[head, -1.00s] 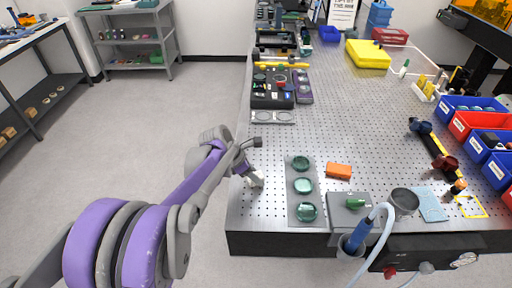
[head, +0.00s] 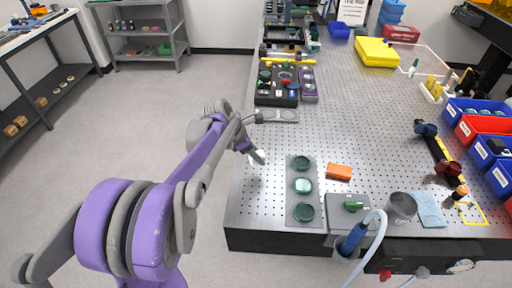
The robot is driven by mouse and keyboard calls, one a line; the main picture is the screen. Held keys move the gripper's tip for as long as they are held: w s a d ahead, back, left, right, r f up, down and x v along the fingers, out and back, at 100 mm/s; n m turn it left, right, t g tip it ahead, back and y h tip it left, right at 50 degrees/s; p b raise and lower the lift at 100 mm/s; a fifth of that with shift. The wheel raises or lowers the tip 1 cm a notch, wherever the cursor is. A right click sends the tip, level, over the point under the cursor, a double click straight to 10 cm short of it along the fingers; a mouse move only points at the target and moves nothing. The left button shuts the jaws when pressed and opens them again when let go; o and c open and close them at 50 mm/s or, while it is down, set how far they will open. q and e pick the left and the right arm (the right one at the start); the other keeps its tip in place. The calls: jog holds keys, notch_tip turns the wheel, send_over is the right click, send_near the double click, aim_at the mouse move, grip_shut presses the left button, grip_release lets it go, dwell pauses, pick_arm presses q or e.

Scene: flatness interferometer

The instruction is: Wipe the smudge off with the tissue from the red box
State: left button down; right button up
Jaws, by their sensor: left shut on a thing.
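My left gripper (head: 248,148) is over the left edge of the perforated metal table (head: 262,215). It is shut on a small white piece that looks like a tissue (head: 258,158). A grey plate (head: 301,174) with three green glass discs lies just to the right of the gripper, apart from it. A red box (head: 402,34) stands at the far right back of the table. I cannot make out a smudge at this size. My right gripper is out of view.
An orange block (head: 339,172) lies right of the disc plate. A grey cup (head: 401,206) and a blue cloth (head: 429,207) are near the front edge. A yellow case (head: 377,52) lies at the back. Blue and red bins line the right. The middle is mostly clear.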

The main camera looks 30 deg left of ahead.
pick_arm(q)
jog(key=shift+d+r+p, duration=0.1)
jog(key=shift+r+p, duration=0.35)
jog(key=shift+r, duration=0.95)
jog(key=shift+f, duration=0.1)
